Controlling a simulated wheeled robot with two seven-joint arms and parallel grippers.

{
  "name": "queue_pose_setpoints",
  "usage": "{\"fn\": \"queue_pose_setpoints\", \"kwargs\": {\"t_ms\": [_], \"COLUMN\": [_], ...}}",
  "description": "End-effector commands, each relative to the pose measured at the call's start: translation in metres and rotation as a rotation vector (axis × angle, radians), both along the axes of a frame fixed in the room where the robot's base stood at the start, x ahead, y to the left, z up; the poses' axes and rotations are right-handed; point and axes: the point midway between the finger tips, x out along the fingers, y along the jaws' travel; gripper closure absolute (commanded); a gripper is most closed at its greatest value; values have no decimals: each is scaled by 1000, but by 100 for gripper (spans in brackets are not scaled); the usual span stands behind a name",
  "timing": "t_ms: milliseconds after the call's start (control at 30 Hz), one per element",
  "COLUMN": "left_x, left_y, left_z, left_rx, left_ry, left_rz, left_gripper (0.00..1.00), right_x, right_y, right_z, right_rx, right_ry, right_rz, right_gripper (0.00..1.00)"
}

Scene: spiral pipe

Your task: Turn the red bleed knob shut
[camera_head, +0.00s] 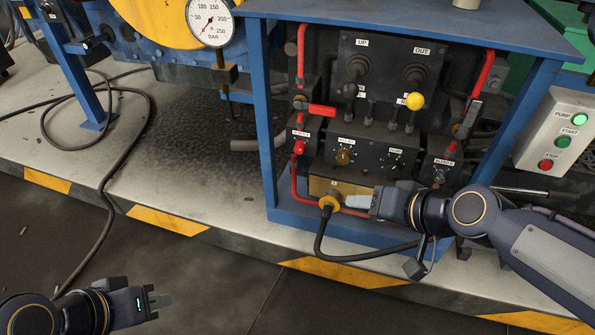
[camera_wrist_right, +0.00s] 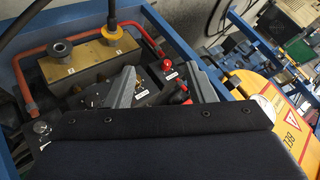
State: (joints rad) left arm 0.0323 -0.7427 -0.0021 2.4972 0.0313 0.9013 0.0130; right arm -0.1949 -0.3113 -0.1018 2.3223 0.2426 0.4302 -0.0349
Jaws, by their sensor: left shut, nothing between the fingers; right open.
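The small red bleed knob (camera_head: 299,147) sits on the left side of the dark valve panel, just under its small label. In the right wrist view the red knob (camera_wrist_right: 168,63) shows beyond the space between the fingers, apart from them. My right gripper (camera_head: 356,201) is in front of the lower part of the panel, to the right of and below the knob. In the right wrist view my right gripper (camera_wrist_right: 163,86) is open, with nothing between its fingers. My left gripper (camera_head: 160,301) is shut and empty, low at the left, far from the panel.
A brass block (camera_wrist_right: 85,62) carries a yellow hose connector (camera_head: 329,203) with a black hose near my right fingers. Red pipes (camera_head: 294,180) and a blue frame (camera_head: 262,120) surround the panel. A red lever (camera_head: 322,111) is above the knob. Floor at left is mostly open.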

Motion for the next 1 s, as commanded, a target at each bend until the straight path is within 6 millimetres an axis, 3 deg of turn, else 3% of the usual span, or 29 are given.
{"fn": "queue_pose_setpoints", "kwargs": {"t_ms": [267,400,500,700,1000], "left_x": [0,0,0,0,0], "left_y": [0,0,0,0,0], "left_z": [-7,-7,-7,-7,-7], "left_rx": [0,0,0,0,0], "left_ry": [-1,-1,-1,-1,-1], "left_rz": [0,0,0,0,0], "left_gripper": [100,100,100,100,100], "right_x": [120,178,209,238,231], "right_y": [40,62,78,109,135], "right_z": [-23,-50,-74,-113,-130], "right_rx": [50,-8,-89,-297,-479], "right_ry": [-102,-182,-263,-485,-743], "right_rz": [-178,-316,-412,-567,-662], "right_gripper": [50,50,50,50,50]}}
